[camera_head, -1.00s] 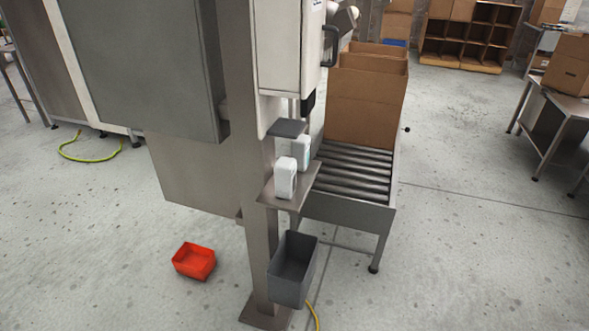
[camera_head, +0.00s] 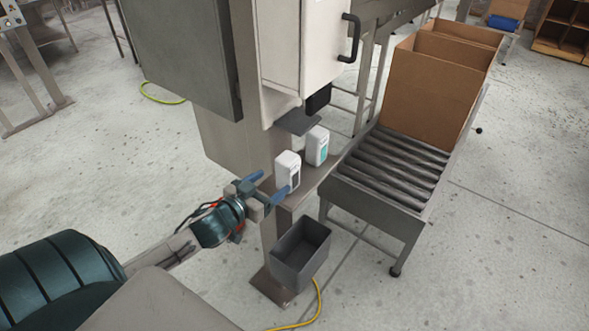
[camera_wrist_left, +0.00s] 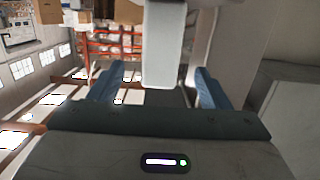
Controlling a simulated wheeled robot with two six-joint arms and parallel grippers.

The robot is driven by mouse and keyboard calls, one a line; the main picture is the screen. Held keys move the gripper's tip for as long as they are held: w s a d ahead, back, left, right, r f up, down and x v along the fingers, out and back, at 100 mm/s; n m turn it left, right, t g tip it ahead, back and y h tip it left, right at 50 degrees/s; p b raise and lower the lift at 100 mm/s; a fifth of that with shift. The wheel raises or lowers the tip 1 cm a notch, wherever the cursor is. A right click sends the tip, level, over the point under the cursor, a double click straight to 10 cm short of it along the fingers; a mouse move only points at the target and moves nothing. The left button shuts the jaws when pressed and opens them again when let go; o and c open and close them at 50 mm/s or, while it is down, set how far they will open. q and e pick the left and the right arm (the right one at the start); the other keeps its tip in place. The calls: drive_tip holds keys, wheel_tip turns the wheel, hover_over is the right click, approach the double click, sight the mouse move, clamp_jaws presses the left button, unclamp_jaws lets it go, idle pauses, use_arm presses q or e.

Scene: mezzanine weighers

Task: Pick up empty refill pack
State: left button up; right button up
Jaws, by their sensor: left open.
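Two white packs stand upright on a small metal shelf (camera_head: 308,190) on the post. The nearer pack (camera_head: 288,168) has a dark window on its front; the farther pack (camera_head: 316,146) has a teal label. I cannot tell for sure which is the empty refill pack. My left gripper (camera_head: 270,185) is open just in front of the nearer pack, its blue fingers pointing at it. In the left wrist view a white pack (camera_wrist_left: 164,50) shows ahead between the two spread fingers, with no visible contact. My right gripper is not in view.
A dark plate (camera_head: 298,122) juts above the packs. A roller conveyor (camera_head: 390,168) with cardboard boxes (camera_head: 430,87) stands to the right.

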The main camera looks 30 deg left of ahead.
sight(281, 175)
use_arm(q)
drive_tip(key=w, duration=0.4)
drive_tip(key=shift+w+d+f, duration=0.15)
drive_tip(key=shift+w+f, duration=0.2)
drive_tip(key=shift+f, duration=0.05)
drive_tip(key=shift+w+r, duration=0.1)
drive_tip(key=shift+w, duration=0.2)
drive_tip(key=shift+w+d+f+p, duration=0.1)
drive_tip(key=shift+w+f+p, duration=0.15)
drive_tip(key=shift+w, duration=0.95)
drive_tip(key=shift+w+d+f+p, duration=0.1)
drive_tip(key=shift+w+f+p, duration=0.1)
drive_tip(key=shift+w, duration=0.95)
drive_tip(key=shift+r, duration=0.1)
drive_tip(key=shift+c, duration=0.4)
drive_tip(key=c, duration=1)
